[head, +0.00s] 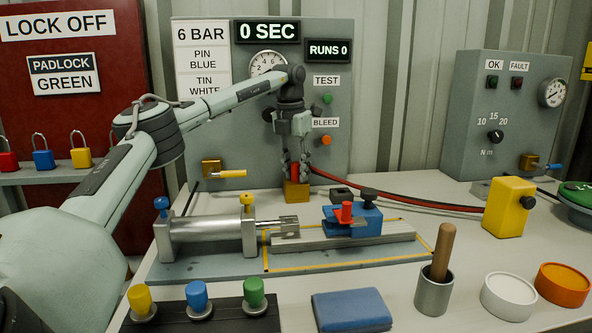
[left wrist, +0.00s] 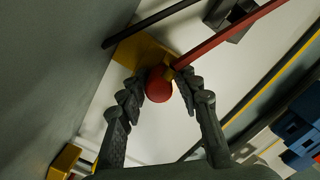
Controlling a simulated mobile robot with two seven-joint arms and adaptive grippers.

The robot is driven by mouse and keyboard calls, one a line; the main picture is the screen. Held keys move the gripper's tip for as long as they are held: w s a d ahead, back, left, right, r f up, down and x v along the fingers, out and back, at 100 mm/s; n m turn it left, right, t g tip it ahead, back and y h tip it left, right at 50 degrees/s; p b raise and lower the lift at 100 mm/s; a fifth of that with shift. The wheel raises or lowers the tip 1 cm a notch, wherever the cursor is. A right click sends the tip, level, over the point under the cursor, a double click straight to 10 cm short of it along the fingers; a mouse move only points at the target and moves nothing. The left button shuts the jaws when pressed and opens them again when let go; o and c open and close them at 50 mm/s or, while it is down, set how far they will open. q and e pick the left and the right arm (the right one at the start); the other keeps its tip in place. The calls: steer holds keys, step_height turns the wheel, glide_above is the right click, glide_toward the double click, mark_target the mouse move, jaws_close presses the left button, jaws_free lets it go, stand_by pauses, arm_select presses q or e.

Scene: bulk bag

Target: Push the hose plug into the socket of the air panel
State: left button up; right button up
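The air panel (head: 340,110) stands at the back with a gauge, a "6 BAR" sign and a "0 SEC" display. Its brass-coloured socket block (head: 211,168) with a yellow lever sits low on its left. My left gripper (head: 296,168) points down in front of the panel, right of that socket. Its fingers close around the red hose plug (left wrist: 159,84), which sits at a yellow holder block (head: 297,193). The red hose (head: 400,196) runs right from the plug. The fingers partly hide the plug. My right gripper is not in view.
A clamp fixture with a steel cylinder (head: 207,234) and blue vise (head: 353,219) lies in front. A yellow block (head: 509,206) stands right. A cup with a wooden handle (head: 434,293), two bowls, a blue cloth (head: 351,309) and coloured knobs line the front edge.

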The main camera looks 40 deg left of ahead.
arm_select(q)
steer(key=shift+o, duration=0.4)
steer(key=shift+f, duration=0.15)
step_height(320, 180, up, 12)
steer(key=s, duration=0.1)
steer(key=shift+s, duration=0.25)
steer(key=shift+d, duration=0.1)
